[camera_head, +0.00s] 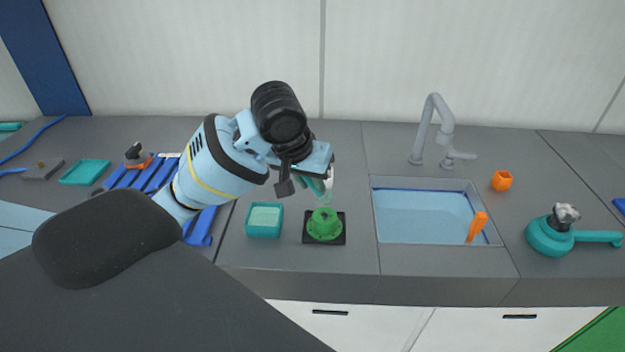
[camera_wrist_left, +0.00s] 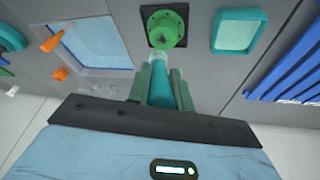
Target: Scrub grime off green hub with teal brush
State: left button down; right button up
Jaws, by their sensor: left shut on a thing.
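The green hub (camera_head: 324,224) sits on a square black base (camera_head: 309,238) on the grey counter. It also shows in the left wrist view (camera_wrist_left: 167,28). My left gripper (camera_head: 318,184) is above and just behind the hub, pointing down. It is shut on the teal brush (camera_wrist_left: 160,84), whose pale bristle end points toward the hub. In the left wrist view the bristle end appears close to the hub's edge; I cannot tell whether they touch. My right gripper is not in view.
A teal tray (camera_head: 249,233) stands left of the hub. A sink (camera_head: 376,215) with an orange-handled thing (camera_head: 477,226) and a grey faucet (camera_head: 433,125) are to the right. Farther right are an orange cup (camera_head: 502,180) and a teal pan (camera_head: 548,238). A blue slatted rack (camera_head: 203,225) is left.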

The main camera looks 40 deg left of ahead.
pick_arm(q)
jog(key=shift+f, duration=0.1)
jog(key=shift+f, duration=2.15)
jog(key=shift+f, duration=0.4)
dwell(2.6)
jog(key=shift+s+a, duration=0.35)
jog(key=shift+a, duration=0.1)
jog(key=shift+w+d+r, duration=0.15)
jog(key=shift+w+d, duration=0.55)
jog(key=shift+d, duration=0.3)
